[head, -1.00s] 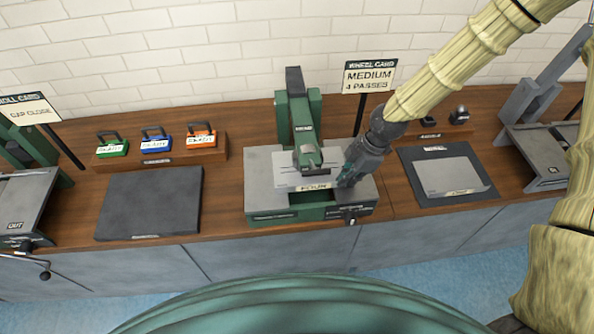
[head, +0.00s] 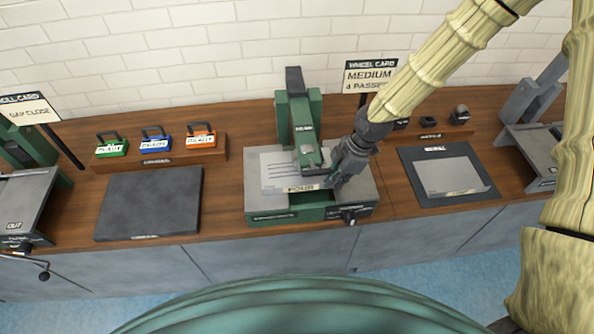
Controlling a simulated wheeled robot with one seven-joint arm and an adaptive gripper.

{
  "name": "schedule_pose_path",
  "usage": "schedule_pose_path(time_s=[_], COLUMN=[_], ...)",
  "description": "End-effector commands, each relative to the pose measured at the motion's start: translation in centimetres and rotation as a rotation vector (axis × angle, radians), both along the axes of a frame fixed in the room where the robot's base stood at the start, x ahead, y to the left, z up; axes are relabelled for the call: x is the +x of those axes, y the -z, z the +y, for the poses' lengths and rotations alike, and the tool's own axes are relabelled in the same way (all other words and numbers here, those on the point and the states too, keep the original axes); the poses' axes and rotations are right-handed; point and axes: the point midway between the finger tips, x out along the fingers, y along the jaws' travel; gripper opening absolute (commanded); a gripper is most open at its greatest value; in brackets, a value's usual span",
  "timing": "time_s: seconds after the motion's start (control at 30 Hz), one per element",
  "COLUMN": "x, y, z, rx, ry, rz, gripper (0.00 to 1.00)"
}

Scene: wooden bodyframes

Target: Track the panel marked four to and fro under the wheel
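The grey panel marked FOUR (head: 277,172) lies on the bed of the green wheel machine (head: 303,125), under its head (head: 311,158). Its label (head: 300,188) faces the front, and pale stripes show on its top. My gripper (head: 338,181) is at the panel's right edge and appears shut on it; the fingertips are small and partly hidden. The wheel itself is hidden beneath the head. A wheel card (head: 370,76) behind reads MEDIUM, 4 PASSES.
A second grey panel (head: 452,177) lies on a dark mat (head: 415,163) at right. Green, blue and orange handled blocks (head: 156,143) stand on a wooden rack at left. A bare dark slab (head: 150,203) lies before them. Other machines stand at both ends.

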Motion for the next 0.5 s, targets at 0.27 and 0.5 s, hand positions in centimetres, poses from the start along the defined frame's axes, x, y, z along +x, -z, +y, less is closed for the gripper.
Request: schedule_pose_path(time_s=[0.27,0.5], x=[-0.01,-0.02], y=[-0.01,-0.01], z=[0.17,0.16], rx=[0.0,0.0], ry=[0.001,0.001], rz=[0.0,0.0], gripper=[0.0,0.1])
